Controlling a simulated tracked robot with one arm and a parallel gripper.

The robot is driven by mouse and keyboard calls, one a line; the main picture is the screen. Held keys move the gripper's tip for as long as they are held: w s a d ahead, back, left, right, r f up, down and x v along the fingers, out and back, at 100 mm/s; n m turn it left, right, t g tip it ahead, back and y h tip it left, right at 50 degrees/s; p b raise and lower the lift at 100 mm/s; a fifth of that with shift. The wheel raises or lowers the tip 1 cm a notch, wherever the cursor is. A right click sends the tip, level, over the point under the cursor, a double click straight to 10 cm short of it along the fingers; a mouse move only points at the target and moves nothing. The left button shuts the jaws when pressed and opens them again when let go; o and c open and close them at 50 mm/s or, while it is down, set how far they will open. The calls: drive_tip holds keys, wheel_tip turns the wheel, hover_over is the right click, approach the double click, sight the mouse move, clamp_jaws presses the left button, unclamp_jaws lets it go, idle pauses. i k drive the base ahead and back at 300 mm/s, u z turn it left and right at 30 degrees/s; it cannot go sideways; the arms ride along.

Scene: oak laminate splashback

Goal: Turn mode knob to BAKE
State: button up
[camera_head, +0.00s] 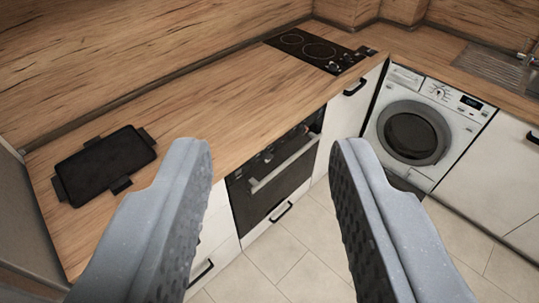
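A black built-in oven (272,187) with a silver bar handle (285,165) sits under the wooden counter in the middle of the view. Its control strip (282,149) runs along the top of its front. Small knobs show there, but the mode knob and its markings are too small to tell. My gripper (270,150) is open and empty, with its two grey fingers wide apart. The oven shows in the gap between them, farther away, and nothing is touched.
A black tray (104,164) lies on the counter (205,108) at left. A black cooktop (315,50) is set in the counter at the back. A white washing machine (425,127) stands at right, near a sink (495,66). The tiled floor (310,265) before the oven is clear.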

sight(266, 156)
drive_tip(key=i, duration=0.9)
drive_tip(key=z, duration=0.45)
drive_tip(key=k, duration=1.15)
drive_tip(key=z, duration=0.45)
drive_tip(key=i, duration=1.55)
drive_tip(key=u, duration=0.65)
